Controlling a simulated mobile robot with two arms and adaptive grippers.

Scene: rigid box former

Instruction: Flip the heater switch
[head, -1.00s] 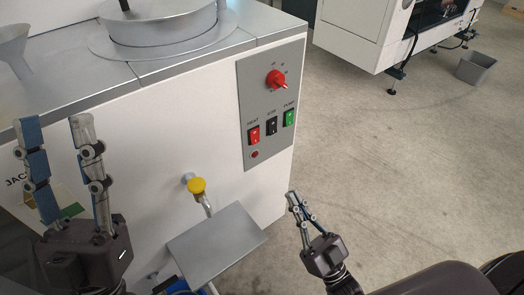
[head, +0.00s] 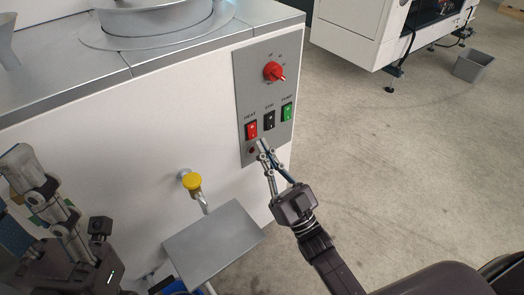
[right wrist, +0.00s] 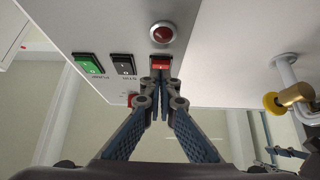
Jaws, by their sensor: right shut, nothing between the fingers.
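The red HEAT switch (head: 251,130) is a rocker on the grey control panel (head: 245,85) on the machine's white front. In the right wrist view the red switch (right wrist: 161,62) is straight ahead of the fingertips, partly hidden by them. My right gripper (head: 262,146) is shut and empty, its tips close to the panel just below and right of the HEAT switch in the head view. I cannot tell whether they touch it. My left gripper (head: 28,210) is at the lower left, partly cut off by the frame, with its fingers apart.
Beside the HEAT switch are a black switch (head: 269,120) and a green PUMP switch (head: 287,112). A red dial (head: 274,71) is above, a red lamp (right wrist: 163,32) near the HEAT switch. A yellow-capped valve (head: 192,181) and grey plate (head: 213,244) jut out lower left.

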